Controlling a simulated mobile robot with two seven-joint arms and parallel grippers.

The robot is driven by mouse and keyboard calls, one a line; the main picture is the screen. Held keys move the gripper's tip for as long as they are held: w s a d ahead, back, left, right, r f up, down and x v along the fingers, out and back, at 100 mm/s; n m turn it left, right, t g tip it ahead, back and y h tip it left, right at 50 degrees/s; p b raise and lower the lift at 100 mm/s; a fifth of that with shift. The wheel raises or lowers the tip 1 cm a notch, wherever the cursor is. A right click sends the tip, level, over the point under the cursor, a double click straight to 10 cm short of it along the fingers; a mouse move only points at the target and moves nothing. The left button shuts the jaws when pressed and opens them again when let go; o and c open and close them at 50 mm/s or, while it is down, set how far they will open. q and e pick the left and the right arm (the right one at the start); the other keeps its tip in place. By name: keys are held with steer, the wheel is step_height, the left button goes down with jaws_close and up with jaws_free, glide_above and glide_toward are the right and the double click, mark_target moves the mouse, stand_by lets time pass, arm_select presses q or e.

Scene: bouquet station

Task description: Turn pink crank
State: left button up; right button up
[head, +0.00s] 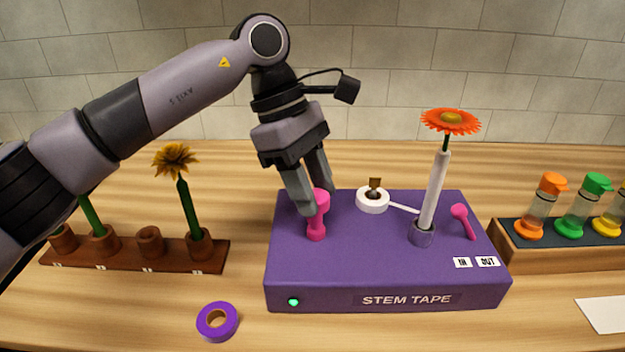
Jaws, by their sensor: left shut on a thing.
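The pink crank (316,228) stands on the left part of the purple stem tape box (350,272). My left gripper (314,207) comes down from above with its fingers around the crank's upper part and is shut on it. The fingers hide part of the crank's top. A smaller pink lever (463,220) leans on the right side of the box. An orange flower (450,121) stands upright in a grey holder (422,234), its stem wrapped in white. A white tape roll (373,201) sits behind, with a strip running toward the stem. My right gripper is not in view.
A brown rack (135,256) with a yellow flower (178,160) stands left. A purple tape roll (217,321) lies in front of the box. A tray (560,255) with coloured-cap bottles stands right, near a white card (603,315). A tiled wall is behind.

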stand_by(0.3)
arm_select(q)
steer(key=o, duration=1)
steer(key=shift+o, duration=0.2)
steer(key=v, duration=0.7)
steer(key=shift+r, duration=0.15)
